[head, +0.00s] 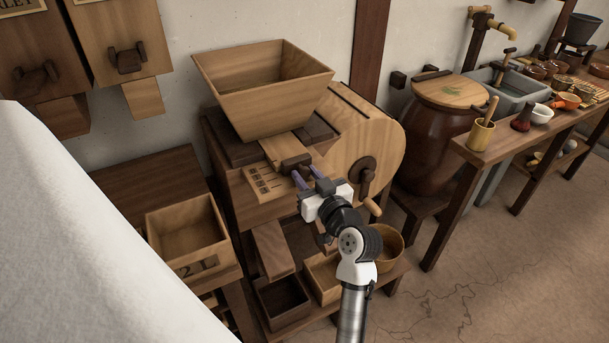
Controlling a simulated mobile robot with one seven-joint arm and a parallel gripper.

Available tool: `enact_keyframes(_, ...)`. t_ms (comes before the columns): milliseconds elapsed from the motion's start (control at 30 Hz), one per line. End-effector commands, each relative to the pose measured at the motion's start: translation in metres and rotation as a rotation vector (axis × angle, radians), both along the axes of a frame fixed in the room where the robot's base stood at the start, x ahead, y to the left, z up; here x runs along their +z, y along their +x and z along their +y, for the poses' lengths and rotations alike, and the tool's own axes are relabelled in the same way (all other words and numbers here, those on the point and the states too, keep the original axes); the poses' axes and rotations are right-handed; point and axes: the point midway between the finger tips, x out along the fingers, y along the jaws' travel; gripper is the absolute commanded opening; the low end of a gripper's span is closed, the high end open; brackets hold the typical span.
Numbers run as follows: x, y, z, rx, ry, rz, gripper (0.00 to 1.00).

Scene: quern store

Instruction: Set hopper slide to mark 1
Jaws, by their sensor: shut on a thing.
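The wooden hopper (263,90) sits on top of the mill at the centre of the head view. Below it, a slide with a dark wooden knob (292,161) comes out at the front. A pale scale plate (264,184) with dark marks lies to the left of the knob; the marks are too small to read. My gripper (300,176) is shut on the slide's knob, its fingers reaching it from the lower right. The fingers hide part of the knob, and I cannot tell which mark the slide stands at.
A round-sided wooden housing with a crank (368,178) stands close right of my gripper. Below are a chute (273,250), a dark box (283,301) and a round tub (386,246). A wooden box (187,231) stands at left. A white surface fills the lower left. Floor is clear at lower right.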

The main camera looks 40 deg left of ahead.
Motion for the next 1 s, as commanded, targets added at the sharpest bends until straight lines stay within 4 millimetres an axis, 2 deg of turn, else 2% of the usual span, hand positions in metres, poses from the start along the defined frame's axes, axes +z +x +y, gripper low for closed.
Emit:
enact_keyframes(100,-0.002,-0.004,-0.01,-0.002,0.001,-0.001,0.0)
enact_keyframes(300,0.0,-0.004,-0.009,-0.001,0.0,-0.001,0.0)
enact_keyframes(333,0.0,-0.004,-0.009,-0.001,0.0,0.0,0.3)
enact_keyframes(500,0.0,-0.004,-0.009,-0.001,0.0,0.0,0.5)
enact_keyframes(800,-0.001,-0.005,-0.011,-0.001,0.0,0.0,0.5)
enact_keyframes(1000,-0.003,-0.014,-0.036,-0.003,0.0,0.0,0.5)
